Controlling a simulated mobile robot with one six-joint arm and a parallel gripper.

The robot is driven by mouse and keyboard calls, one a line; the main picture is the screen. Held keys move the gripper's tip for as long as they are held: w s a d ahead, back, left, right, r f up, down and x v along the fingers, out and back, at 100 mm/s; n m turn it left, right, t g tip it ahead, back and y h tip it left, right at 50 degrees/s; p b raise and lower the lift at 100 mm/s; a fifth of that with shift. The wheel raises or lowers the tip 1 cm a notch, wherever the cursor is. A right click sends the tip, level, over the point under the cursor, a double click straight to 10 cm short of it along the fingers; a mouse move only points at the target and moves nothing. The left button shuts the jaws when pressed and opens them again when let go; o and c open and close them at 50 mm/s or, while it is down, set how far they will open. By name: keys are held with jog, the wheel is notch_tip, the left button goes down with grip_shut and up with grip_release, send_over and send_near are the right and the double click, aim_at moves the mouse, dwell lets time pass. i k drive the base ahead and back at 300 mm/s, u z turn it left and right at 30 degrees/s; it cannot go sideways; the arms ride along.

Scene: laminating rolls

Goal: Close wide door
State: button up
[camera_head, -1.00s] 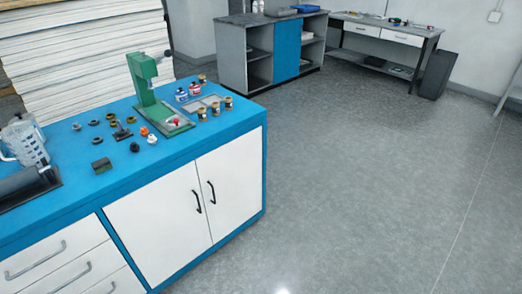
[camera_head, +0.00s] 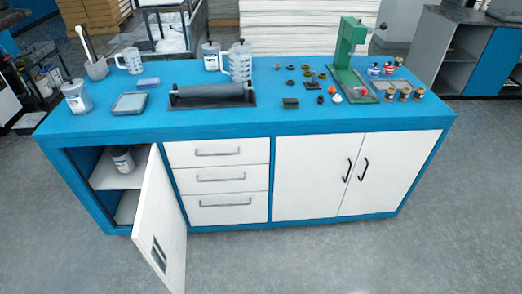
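A blue workbench (camera_head: 300,128) stands in front of me. At its left end a white door (camera_head: 160,222) is swung open toward me, hinged on its right side next to the drawers, with a dark handle (camera_head: 159,253) near its free lower edge. Two white doors at the right, a left one (camera_head: 312,178) and a right one (camera_head: 375,172), are shut, each with a black handle. My gripper is not in view.
Three shut white drawers (camera_head: 217,181) sit between the doors. The benchtop holds a roller (camera_head: 210,94), a green press (camera_head: 350,55), jugs, cans and small parts. Grey floor (camera_head: 300,262) in front of the bench is clear apart from the open door.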

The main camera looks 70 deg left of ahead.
aim_at(159, 231)
jog(key=z, duration=0.05)
jog(key=k, duration=0.1)
jog(key=u, duration=3.4)
jog(key=i, duration=1)
jog(key=u, duration=0.2)
jog(key=k, duration=0.6)
jog(key=z, duration=0.1)
jog(key=i, duration=0.25)
jog(key=u, duration=0.2)
